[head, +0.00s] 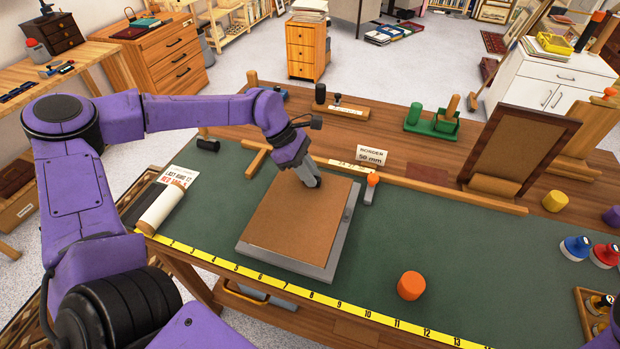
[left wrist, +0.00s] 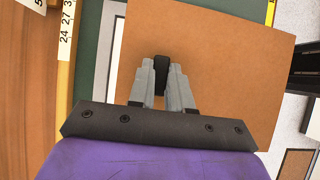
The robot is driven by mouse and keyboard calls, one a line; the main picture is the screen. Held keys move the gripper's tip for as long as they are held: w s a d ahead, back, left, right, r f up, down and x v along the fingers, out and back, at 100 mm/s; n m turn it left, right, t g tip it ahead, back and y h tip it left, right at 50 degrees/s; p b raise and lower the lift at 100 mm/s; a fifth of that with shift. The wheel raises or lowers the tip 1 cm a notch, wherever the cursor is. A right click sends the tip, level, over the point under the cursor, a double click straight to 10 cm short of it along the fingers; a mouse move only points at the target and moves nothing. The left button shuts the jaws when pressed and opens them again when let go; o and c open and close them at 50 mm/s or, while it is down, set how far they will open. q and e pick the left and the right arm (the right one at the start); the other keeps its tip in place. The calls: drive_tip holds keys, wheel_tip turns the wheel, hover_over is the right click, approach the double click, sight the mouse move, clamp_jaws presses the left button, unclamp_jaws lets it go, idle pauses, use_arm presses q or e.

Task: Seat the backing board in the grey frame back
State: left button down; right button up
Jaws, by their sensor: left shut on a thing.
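The brown backing board (head: 295,220) lies flat over the grey frame back (head: 345,237) on the green mat. Grey rim shows along the board's right and near sides; the far and left rims are mostly covered. I cannot tell whether the board is down in the frame or just above it. My left gripper (head: 314,182) comes down at the board's far part, shut on a small dark piece on the board. In the left wrist view the fingers (left wrist: 162,85) close around that dark piece, over the board (left wrist: 220,60). My right gripper is out of view.
A yellow ruler (head: 285,299) runs along the bench's near edge. An orange cylinder (head: 411,286) stands right of the frame. A wooden rail (head: 440,190) with a "BORDER 50 mm" card (head: 371,156) lies behind. A rolled print (head: 160,207) lies left. The mat between cylinder and rail is clear.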

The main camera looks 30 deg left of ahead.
use_arm(q)
drive_tip(key=w+f, duration=0.1)
drive_tip(key=a+f, duration=0.1)
drive_tip(key=w+f, duration=0.1)
drive_tip(key=shift+w+a+f+p, duration=0.25)
drive_tip(key=shift+w+f+p, duration=0.05)
wheel_tip(320, 180, down, 2)
drive_tip(key=shift+s+f+p, duration=0.1)
drive_tip(key=shift+f+p, duration=0.1)
drive_tip(key=shift+p, duration=0.1)
drive_tip(key=shift+f, duration=0.4)
drive_tip(key=c, duration=1.1)
unclamp_jaws()
drive_tip(key=shift+o, duration=0.2)
drive_tip(key=shift+r, duration=0.1)
drive_tip(key=b+v, duration=0.2)
drive_tip(key=v, duration=1)
